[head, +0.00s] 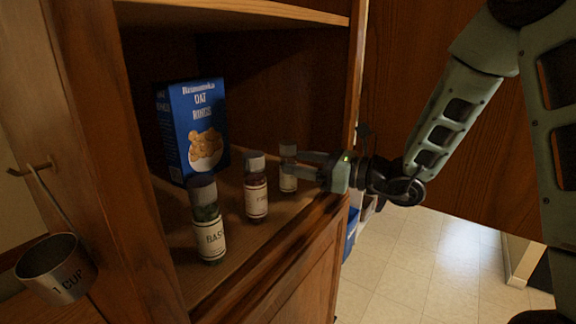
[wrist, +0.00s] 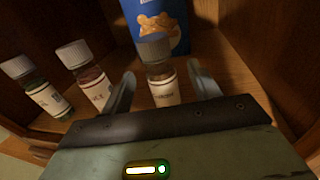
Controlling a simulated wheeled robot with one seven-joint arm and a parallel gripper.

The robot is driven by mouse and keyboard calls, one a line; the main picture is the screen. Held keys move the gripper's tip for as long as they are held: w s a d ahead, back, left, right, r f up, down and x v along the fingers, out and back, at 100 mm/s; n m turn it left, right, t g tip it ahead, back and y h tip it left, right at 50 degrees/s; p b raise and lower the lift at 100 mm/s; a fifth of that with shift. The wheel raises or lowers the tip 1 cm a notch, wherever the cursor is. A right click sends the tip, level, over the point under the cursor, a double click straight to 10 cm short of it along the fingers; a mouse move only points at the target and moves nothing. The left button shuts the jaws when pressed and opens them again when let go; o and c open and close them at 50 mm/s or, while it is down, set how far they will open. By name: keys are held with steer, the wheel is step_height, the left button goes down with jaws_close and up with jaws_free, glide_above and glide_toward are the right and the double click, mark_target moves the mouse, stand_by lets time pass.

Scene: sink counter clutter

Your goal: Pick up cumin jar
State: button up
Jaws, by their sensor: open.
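A small jar with a grey cap and white label (wrist: 162,86) stands upright between the two spread fingers of my gripper (wrist: 160,80) in the wrist view. Its label is too blurred to read surely; it may be the cumin jar. In the head view the same jar (head: 288,153) is the farthest right of three on the shelf, partly hidden by my gripper (head: 298,162). My gripper is open and reaches in from the right, its fingers on either side of the jar. I cannot tell whether either finger touches it.
A basil jar (head: 208,220) and another jar with dark contents (head: 255,187) stand left of the gripper on the wooden shelf (head: 235,248). A blue cereal box (head: 192,130) stands behind. A metal measuring cup (head: 57,270) hangs at the left.

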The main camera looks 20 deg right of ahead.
mark_target(296, 161)
steer(key=shift+p+x, duration=0.65)
steer(key=shift+x, duration=1.3)
steer(key=c, duration=1.1)
steer(key=shift+r, duration=0.1)
